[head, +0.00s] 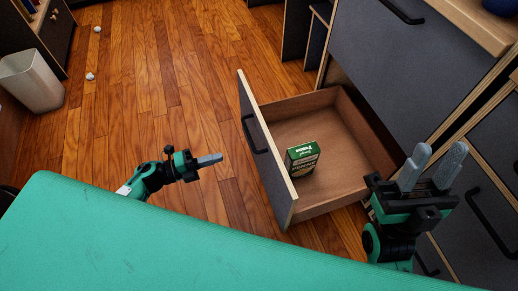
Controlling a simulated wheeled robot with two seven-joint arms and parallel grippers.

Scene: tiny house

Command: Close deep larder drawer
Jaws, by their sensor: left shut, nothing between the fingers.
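The deep larder drawer (265,148) is pulled out from the dark cabinet, low over the wood floor. Its grey front panel has a black bar handle (253,134) facing left. A small green box (302,154) stands inside it near the front panel. My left gripper (217,159) is shut and empty, left of the drawer front and apart from it, pointing toward it. My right gripper (430,168) is at the right of the drawer, in front of the cabinet, with its two grey fingers apart and nothing between them.
Dark cabinet fronts (400,70) with black handles rise behind and right of the drawer. A white bin (32,82) stands at the far left. Small white crumpled pieces (90,76) lie on the floor (165,75).

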